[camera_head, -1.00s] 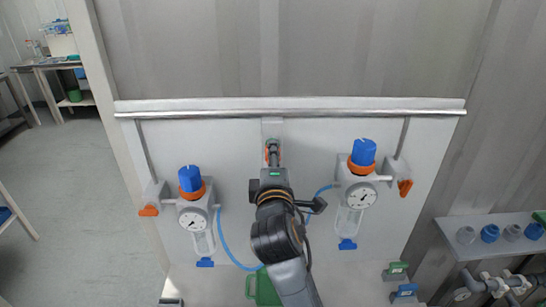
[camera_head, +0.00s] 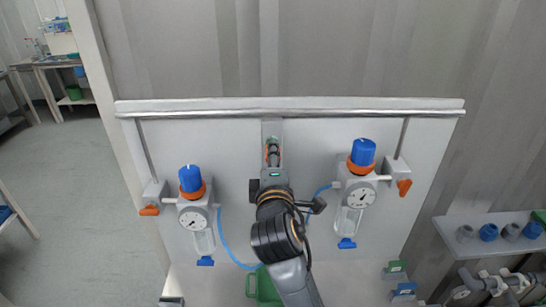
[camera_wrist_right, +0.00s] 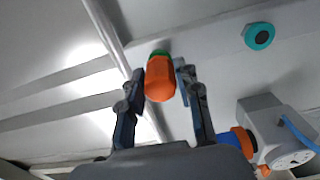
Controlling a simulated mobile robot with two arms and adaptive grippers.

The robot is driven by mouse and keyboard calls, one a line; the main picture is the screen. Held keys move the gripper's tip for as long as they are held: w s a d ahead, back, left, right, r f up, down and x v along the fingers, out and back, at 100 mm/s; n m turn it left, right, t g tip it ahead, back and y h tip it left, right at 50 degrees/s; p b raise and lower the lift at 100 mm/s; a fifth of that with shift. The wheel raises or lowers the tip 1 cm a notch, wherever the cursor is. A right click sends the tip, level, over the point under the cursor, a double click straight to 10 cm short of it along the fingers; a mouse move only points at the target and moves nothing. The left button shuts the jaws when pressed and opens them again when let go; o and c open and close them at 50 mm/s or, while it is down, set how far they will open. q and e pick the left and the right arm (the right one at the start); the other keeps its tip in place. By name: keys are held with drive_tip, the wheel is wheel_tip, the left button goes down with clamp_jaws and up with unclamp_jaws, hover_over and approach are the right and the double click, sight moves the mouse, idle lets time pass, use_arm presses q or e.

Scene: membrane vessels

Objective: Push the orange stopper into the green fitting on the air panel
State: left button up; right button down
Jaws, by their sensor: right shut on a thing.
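The orange stopper (camera_wrist_right: 159,80) is between the two fingers of my right gripper (camera_wrist_right: 160,84) in the right wrist view. The gripper is shut on it. A green piece, apparently the green fitting (camera_wrist_right: 160,52), shows just past the stopper's far end. I cannot tell how far the stopper sits in it. In the head view my right gripper (camera_head: 272,157) reaches up to the bracket at the upper middle of the air panel (camera_head: 320,140); the fingers mostly hide the stopper and fitting there. My left gripper is not in view.
Regulators with blue knobs stand left (camera_head: 190,180) and right (camera_head: 363,153) of my arm, with orange valve handles outside them. A blue hose (camera_head: 227,246) loops behind the arm. A teal ring (camera_wrist_right: 259,36) shows in the wrist view. A shelf (camera_head: 470,220) holds caps at right.

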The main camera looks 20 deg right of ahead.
drive_tip(key=shift+p, duration=0.35)
drive_tip(key=shift+w+d, duration=0.15)
drive_tip(key=shift+w, duration=0.45)
idle(0.5)
drive_tip(key=c, duration=0.8)
unclamp_jaws()
drive_tip(key=shift+c, duration=0.2)
drive_tip(key=shift+s, duration=0.2)
drive_tip(key=v, duration=1.1)
drive_tip(key=shift+s, duration=0.35)
